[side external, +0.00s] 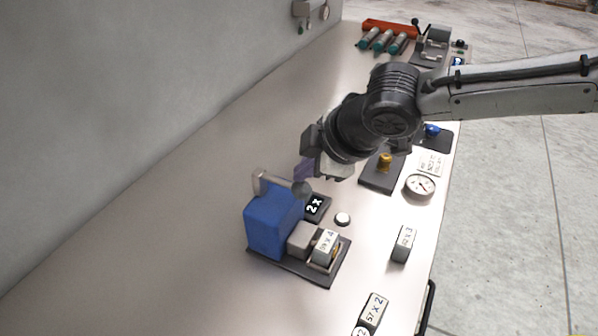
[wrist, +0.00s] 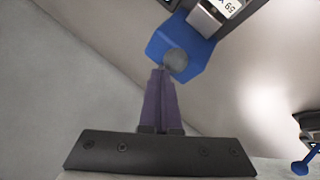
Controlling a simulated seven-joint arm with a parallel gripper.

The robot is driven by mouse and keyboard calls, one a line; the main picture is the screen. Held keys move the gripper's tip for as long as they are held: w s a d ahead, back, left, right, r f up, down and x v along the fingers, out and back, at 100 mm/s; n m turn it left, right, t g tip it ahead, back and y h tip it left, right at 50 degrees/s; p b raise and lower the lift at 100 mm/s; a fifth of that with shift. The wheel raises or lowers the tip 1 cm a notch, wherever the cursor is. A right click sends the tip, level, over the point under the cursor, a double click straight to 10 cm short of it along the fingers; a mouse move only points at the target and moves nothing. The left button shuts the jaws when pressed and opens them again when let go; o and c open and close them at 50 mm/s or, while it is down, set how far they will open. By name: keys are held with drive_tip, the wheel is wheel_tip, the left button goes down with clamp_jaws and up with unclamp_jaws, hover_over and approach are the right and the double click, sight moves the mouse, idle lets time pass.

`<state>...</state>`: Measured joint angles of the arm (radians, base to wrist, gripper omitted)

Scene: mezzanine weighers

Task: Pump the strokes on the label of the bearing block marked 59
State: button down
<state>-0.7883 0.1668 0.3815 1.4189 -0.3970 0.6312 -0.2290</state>
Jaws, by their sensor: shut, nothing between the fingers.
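A blue pump body (side external: 270,227) stands on a dark base plate (side external: 336,277). The bearing block (side external: 327,243) on the same plate has a white label that seems to read 59 x 4. In the wrist view, the 59 label (wrist: 228,8) is partly cut off at the top. My gripper (side external: 301,176) is shut and empty, its purple fingers close above the knob. In the wrist view the fingertips (wrist: 160,73) overlap the edge of the knob (wrist: 176,60); I cannot tell whether they touch.
A dark plate reading 2 x (side external: 316,206) and a white button (side external: 343,219) are beside the pump. Blocks labelled 42 x 3 (side external: 404,243) and 57 x 2 (side external: 373,311) stand nearer the table edge. A gauge (side external: 420,186) is to the right. The left of the table is clear, along the wall.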

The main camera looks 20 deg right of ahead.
sight(296, 183)
drive_tip(key=shift+s+d+f, duration=0.1)
drive_tip(key=shift+d+f, duration=0.05)
drive_tip(key=shift+f, duration=0.55)
idle(0.5)
drive_tip(key=shift+w+a+r, duration=0.15)
drive_tip(key=shift+a+r, duration=0.05)
drive_tip(key=shift+r, duration=0.85)
drive_tip(key=shift+w+a+r, duration=0.15)
drive_tip(key=shift+r, duration=0.9)
drive_tip(key=shift+w+a+r, duration=0.1)
drive_tip(key=shift+r, duration=0.7)
drive_tip(key=shift+w+a+r, duration=0.15)
drive_tip(key=shift+r, duration=0.7)
drive_tip(key=shift+w+a+r, duration=0.1)
drive_tip(key=shift+r, duration=0.7)
drive_tip(key=r, duration=0.3)
drive_tip(key=shift+w+a+r, duration=0.25)
drive_tip(key=shift+r, duration=0.15)
drive_tip(key=shift+f, duration=0.1)
